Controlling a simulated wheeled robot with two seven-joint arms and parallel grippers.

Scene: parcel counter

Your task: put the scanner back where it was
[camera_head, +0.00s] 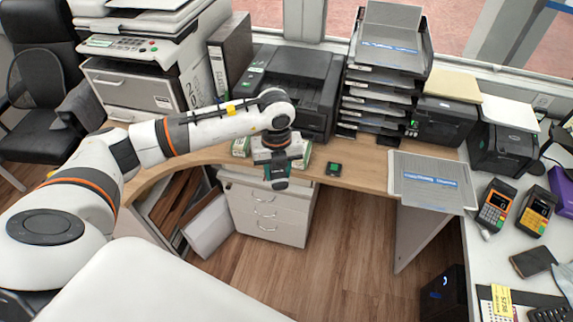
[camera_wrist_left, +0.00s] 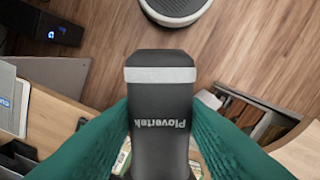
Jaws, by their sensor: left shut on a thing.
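My left gripper (camera_head: 277,174) is above the edge of the wooden desk (camera_head: 362,168), in front of the black printer. In the left wrist view its teal fingers are shut on the scanner (camera_wrist_left: 162,112), a dark grey body with a light band and the word "Plovertek". The scanner is held between both fingers. In the head view the gripper mostly hides it. My right gripper is in neither view.
A black printer (camera_head: 300,75), a stack of trays (camera_head: 378,90) and a grey document tray (camera_head: 425,180) stand around. Card terminals (camera_head: 495,205) stand at right. White drawers (camera_head: 265,208) are below.

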